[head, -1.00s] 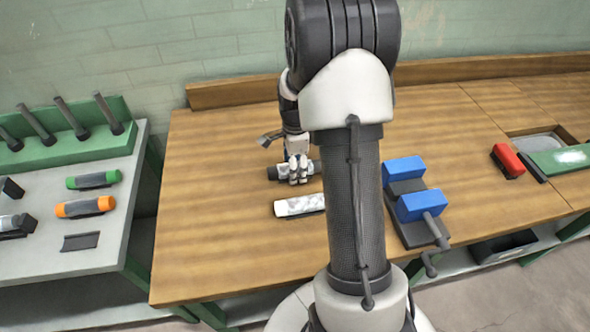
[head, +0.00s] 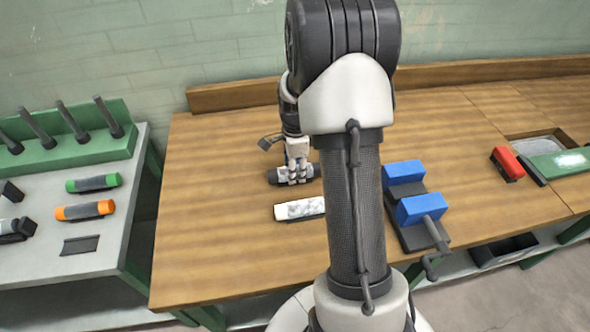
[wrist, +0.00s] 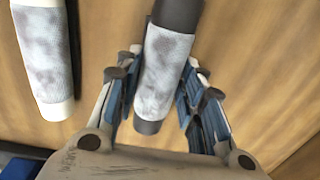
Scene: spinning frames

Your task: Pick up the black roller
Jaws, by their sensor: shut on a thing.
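The black roller, with dark ends and a mottled grey-white middle, lies on the wooden workbench in the head view (head: 275,177). It also shows in the wrist view (wrist: 165,62), running between my fingers. My gripper (head: 296,177) points down over its middle and is shut on it, with one finger on each side. In the wrist view my gripper (wrist: 159,80) covers part of the roller's sides. The roller looks level with the bench; I cannot tell whether it is clear of the surface.
A white roller (head: 300,209) lies just in front, and left in the wrist view (wrist: 45,60). A blue-jawed vise (head: 420,208) stands right. A red block (head: 507,162) is farther right. A side table (head: 100,245) at left holds green (head: 85,184) and orange (head: 82,211) rollers.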

